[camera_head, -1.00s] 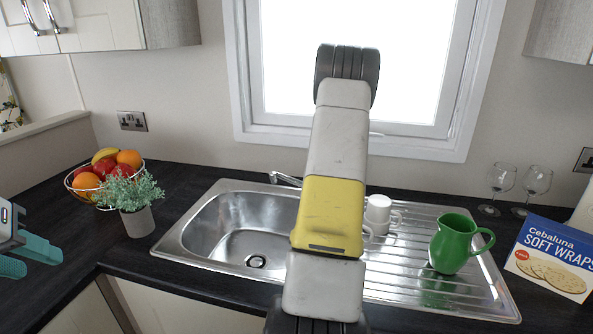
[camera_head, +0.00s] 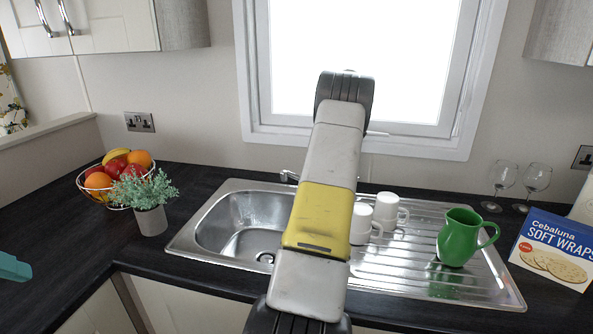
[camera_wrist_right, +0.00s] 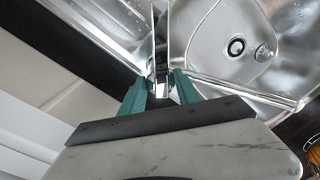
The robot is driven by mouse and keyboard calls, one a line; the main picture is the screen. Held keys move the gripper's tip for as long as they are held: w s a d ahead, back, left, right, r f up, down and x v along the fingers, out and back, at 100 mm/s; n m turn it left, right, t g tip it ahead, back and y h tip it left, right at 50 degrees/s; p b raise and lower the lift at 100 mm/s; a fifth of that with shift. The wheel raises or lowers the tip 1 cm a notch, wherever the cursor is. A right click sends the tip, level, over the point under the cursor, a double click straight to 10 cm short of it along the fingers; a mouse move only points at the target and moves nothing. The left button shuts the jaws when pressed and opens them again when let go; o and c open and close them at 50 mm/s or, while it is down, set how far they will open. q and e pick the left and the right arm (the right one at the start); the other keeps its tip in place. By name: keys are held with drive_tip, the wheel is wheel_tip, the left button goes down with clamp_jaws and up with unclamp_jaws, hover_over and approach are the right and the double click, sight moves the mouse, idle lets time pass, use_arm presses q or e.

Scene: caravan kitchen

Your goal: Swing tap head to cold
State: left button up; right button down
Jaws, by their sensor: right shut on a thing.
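The tap's silver spout (camera_head: 289,176) shows behind the sink's rear rim in the head view, pointing left. The rest of the tap is hidden behind my right arm. In the right wrist view a long chrome bar, apparently the spout (camera_wrist_right: 250,91), runs right from the gripper. My right gripper (camera_wrist_right: 160,87) has teal fingers on both sides of a shiny metal part, apparently the tap head (camera_wrist_right: 162,82), and is shut on it. Its hot or cold side cannot be read. Only a teal tip of my left gripper (camera_head: 14,267) shows at the left edge.
The steel sink (camera_head: 185,238) has an empty basin and a drainer. Two white mugs (camera_head: 387,207) and a green jug (camera_head: 459,240) stand right of the basin. A plant (camera_head: 150,219), fruit bowl (camera_head: 85,191), wine glasses (camera_head: 537,179) and wraps box (camera_head: 550,250) stand around it.

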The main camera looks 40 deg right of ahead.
idle(0.3)
drive_tip(key=c, duration=0.9)
unclamp_jaws()
drive_tip(key=r, duration=0.7)
drive_tip(key=shift+d+r, duration=0.2)
drive_tip(key=shift+r, duration=0.2)
